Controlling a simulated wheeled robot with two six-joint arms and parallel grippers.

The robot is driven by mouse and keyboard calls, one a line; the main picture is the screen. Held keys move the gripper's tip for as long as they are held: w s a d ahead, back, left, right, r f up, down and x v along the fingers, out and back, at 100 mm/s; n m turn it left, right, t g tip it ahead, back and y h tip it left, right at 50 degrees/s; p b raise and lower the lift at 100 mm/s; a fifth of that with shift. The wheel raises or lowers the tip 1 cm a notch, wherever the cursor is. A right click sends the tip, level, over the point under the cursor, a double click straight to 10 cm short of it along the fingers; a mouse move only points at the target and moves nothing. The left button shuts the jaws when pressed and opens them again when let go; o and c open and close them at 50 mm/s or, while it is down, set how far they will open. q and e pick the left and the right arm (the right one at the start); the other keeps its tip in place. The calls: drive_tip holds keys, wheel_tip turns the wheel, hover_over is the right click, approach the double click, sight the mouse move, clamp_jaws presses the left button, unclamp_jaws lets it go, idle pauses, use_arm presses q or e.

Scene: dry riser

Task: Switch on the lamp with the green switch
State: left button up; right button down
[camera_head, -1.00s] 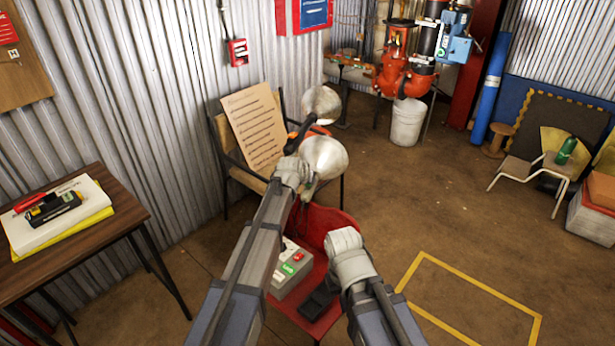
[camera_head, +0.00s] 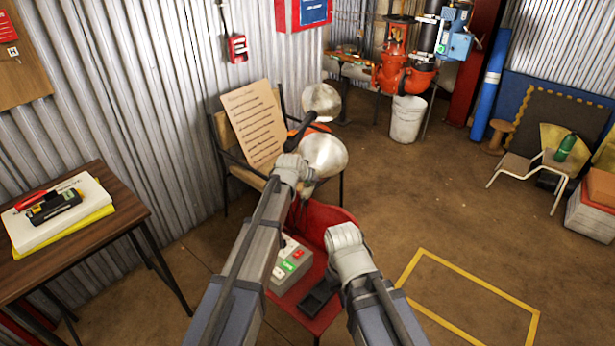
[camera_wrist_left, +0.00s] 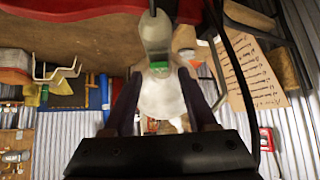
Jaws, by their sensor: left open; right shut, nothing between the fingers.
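Two lamps with round metal reflectors are in the head view, a rear one (camera_head: 322,101) and a nearer one (camera_head: 325,155). My left gripper (camera_wrist_left: 165,105) is open; in the left wrist view its fingers lie either side of a lamp (camera_wrist_left: 153,35) with a grey body, a white reflector and a green part (camera_wrist_left: 158,66). I cannot tell whether the fingers touch it. In the head view my left wrist hides part of the nearer lamp. A grey box (camera_head: 284,285) with red and green buttons sits on the red chair. My right gripper (camera_head: 314,300) is shut and empty beside it.
The red chair (camera_head: 336,219) is under both arms. A table (camera_head: 100,225) is at the left.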

use_arm(q)
drive_tip(key=p+v, duration=0.4)
drive_tip(key=v, duration=0.2)
drive_tip(key=shift+s+r, duration=0.2)
drive_tip(key=shift+r, duration=0.1)
drive_tip(key=shift+a, duration=0.1)
drive_tip(key=s+d+f+g+y, duration=0.1)
drive_tip(key=s+f+g, duration=0.15)
drive_tip(key=s, duration=0.85)
drive_tip(key=s+f+m+g+y, duration=0.1)
drive_tip(key=s+f+g, duration=0.15)
drive_tip(key=s, duration=0.85)
drive_tip(key=s+d+f+g+y, duration=0.1)
drive_tip(key=s+g, duration=0.3)
drive_tip(key=s, duration=0.8)
wheel_tip(320, 180, up, 15)
drive_tip(key=p, duration=1.5)
drive_tip(key=shift+s+a+f, duration=0.15)
drive_tip(key=shift+a, duration=0.2)
idle(0.7)
